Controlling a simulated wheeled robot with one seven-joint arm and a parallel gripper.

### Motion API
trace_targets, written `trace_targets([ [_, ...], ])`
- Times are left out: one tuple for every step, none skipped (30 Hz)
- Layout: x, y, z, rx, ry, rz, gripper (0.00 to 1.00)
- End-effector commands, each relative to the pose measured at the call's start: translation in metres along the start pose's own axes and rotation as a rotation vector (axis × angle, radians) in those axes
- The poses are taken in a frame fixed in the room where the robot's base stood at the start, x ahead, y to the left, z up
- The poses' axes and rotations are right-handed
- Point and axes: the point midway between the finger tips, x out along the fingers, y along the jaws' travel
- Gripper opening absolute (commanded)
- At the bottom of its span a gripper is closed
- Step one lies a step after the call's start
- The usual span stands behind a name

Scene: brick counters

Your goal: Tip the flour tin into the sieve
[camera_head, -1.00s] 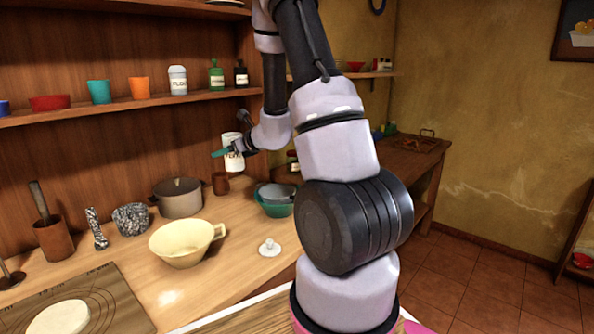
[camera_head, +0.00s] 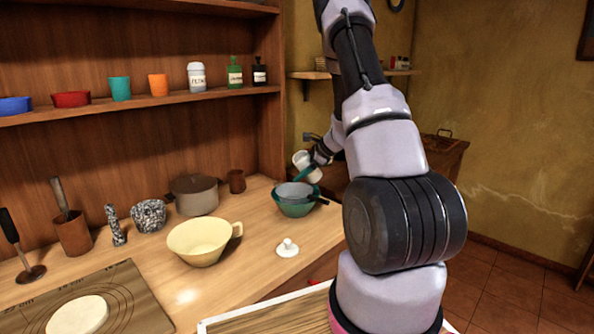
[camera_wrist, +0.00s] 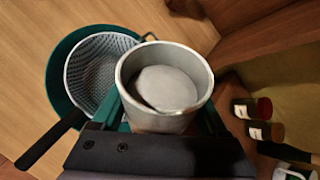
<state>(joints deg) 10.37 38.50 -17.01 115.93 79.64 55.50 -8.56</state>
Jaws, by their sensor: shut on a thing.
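The flour tin (camera_head: 303,162) is a pale metal cylinder, held tilted above the sieve's right side. In the wrist view the open tin (camera_wrist: 165,122) has white flour (camera_wrist: 168,88) inside. My gripper (camera_head: 314,174) is shut on the tin, with teal fingers on its sides. The sieve (camera_head: 291,190) rests in a teal bowl (camera_head: 297,210), its dark handle pointing right. In the wrist view the sieve (camera_wrist: 88,72) lies just left of the tin; its visible mesh looks bare, and the tin hides part of its rim.
A cream bowl (camera_head: 197,247), a white knobbed lid (camera_head: 287,248) and a brown pot (camera_head: 196,198) stand on the counter. A shelf (camera_head: 150,101) with cups, a white jar (camera_head: 196,77) and bottles runs above. Dark jars (camera_wrist: 252,109) show right of the tin in the wrist view.

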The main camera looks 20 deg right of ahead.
Motion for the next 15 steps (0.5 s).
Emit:
trace_targets([
  [0.000,-0.001,0.000,-0.051,0.055,-0.019,0.00],
  [0.001,-0.001,-0.002,-0.083,0.090,-0.031,0.00],
  [0.000,-0.002,-0.005,-0.123,0.138,-0.048,0.00],
  [-0.001,-0.003,-0.005,-0.151,0.168,-0.060,0.00],
  [-0.002,-0.005,-0.005,-0.177,0.199,-0.072,0.00],
  [-0.003,-0.005,-0.005,-0.210,0.238,-0.084,0.00],
  [-0.003,-0.006,-0.006,-0.232,0.262,-0.093,0.00],
  [-0.004,-0.006,-0.005,-0.253,0.287,-0.102,0.00],
  [-0.005,-0.007,-0.006,-0.280,0.318,-0.112,0.00],
  [-0.006,-0.008,-0.006,-0.297,0.340,-0.120,0.00],
  [-0.006,-0.008,-0.006,-0.315,0.360,-0.127,0.00],
  [-0.008,-0.009,-0.007,-0.339,0.390,-0.136,0.00],
  [-0.007,-0.009,-0.007,-0.354,0.405,-0.142,0.00],
  [-0.008,-0.010,-0.007,-0.369,0.423,-0.149,0.00],
  [-0.009,-0.011,-0.007,-0.391,0.447,-0.157,0.00],
])
